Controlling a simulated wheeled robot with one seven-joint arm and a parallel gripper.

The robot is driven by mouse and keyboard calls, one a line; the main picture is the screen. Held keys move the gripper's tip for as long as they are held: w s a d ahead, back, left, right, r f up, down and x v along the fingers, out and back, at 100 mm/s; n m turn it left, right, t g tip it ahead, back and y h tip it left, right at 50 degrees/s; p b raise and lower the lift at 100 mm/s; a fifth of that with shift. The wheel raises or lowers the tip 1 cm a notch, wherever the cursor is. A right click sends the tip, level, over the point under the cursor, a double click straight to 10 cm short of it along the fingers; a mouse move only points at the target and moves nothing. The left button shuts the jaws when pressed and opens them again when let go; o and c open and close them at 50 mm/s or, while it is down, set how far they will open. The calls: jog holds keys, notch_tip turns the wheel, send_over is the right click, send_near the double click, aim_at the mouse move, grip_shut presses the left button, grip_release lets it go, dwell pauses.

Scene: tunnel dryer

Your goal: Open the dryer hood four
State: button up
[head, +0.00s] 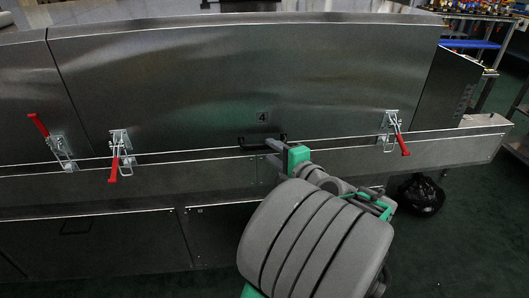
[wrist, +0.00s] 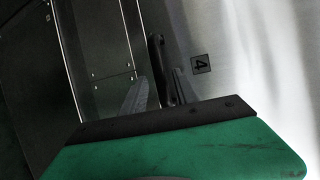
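Dryer hood four (head: 200,85) is a wide steel panel marked with a number 4 label (head: 262,117), also seen in the wrist view (wrist: 201,64). It sits down along the dryer's lower edge. Its black bar handle (head: 250,145) is low in the middle. Its left latch (head: 118,155) and right latch (head: 395,132) both have red levers pointing down. My gripper (head: 269,152) is at the handle. In the wrist view the handle (wrist: 157,62) shows between my two spread fingers (wrist: 158,92), with a gap visible at the left finger. Contact is partly hidden by the gripper body.
The neighbouring hood's latch (head: 60,150) at the left has its red lever pointing up. Lower panels (head: 90,245) run beneath the hood. A shelf rack (head: 480,43) stands at the back right.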

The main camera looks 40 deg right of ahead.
aim_at(266, 147)
jog(key=x, duration=0.5)
jog(key=shift+b, duration=0.3)
jog(key=shift+c, duration=0.4)
grip_shut()
dwell(0.6)
